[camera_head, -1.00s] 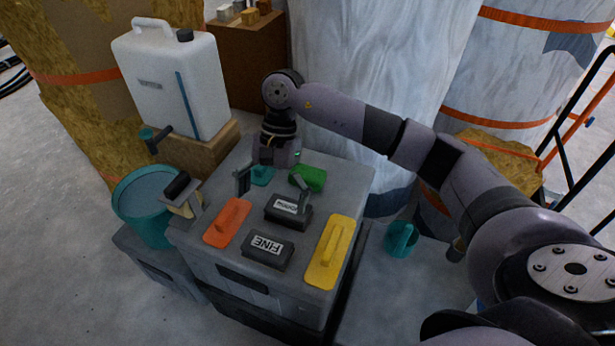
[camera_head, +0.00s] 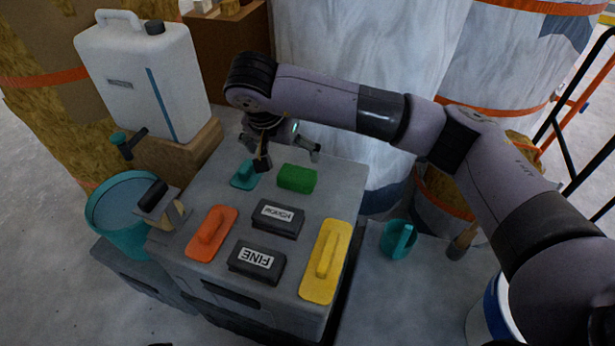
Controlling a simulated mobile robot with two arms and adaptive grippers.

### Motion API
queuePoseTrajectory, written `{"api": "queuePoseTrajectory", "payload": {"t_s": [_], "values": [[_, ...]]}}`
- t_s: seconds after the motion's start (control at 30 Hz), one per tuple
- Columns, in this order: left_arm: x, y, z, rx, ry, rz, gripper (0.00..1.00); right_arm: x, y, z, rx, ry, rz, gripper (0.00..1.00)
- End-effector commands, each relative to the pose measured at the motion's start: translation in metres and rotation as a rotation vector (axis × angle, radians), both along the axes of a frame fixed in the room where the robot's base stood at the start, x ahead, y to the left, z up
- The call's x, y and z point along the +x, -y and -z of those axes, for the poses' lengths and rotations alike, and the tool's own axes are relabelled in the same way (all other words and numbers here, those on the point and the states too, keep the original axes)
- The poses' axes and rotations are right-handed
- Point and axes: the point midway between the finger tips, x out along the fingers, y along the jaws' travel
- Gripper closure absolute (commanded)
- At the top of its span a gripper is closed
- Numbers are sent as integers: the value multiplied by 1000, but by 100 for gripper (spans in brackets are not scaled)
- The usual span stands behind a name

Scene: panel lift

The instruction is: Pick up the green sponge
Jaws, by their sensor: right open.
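The green sponge (camera_head: 297,178) lies on the grey box top, toward its far side, fully in view. My right gripper (camera_head: 289,158) is open and empty, its two fingers spread wide above and just behind the sponge. One fingertip hangs to the left of the sponge, the other to its far right. No contact with the sponge shows. My left gripper is not in view.
Near the sponge lie a small teal tool (camera_head: 244,175), a ROUGH block (camera_head: 277,219), a FINE block (camera_head: 256,263), an orange float (camera_head: 211,233) and a yellow float (camera_head: 326,262). A white jerrycan (camera_head: 148,84) and a teal bucket (camera_head: 124,214) stand left.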

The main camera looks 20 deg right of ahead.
Motion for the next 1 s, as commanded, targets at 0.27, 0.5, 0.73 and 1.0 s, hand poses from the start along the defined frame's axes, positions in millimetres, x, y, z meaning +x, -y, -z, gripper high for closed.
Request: {"api": "queuePoseTrajectory", "payload": {"t_s": [0.27,0.5,0.73,1.0], "values": [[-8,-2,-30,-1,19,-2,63,19,15,61,0,-7,5,0],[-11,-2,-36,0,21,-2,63,30,22,90,1,-4,3,0],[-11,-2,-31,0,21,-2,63,36,27,109,3,-7,4,0],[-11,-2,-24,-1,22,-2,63,48,36,139,2,-5,3,0]]}}
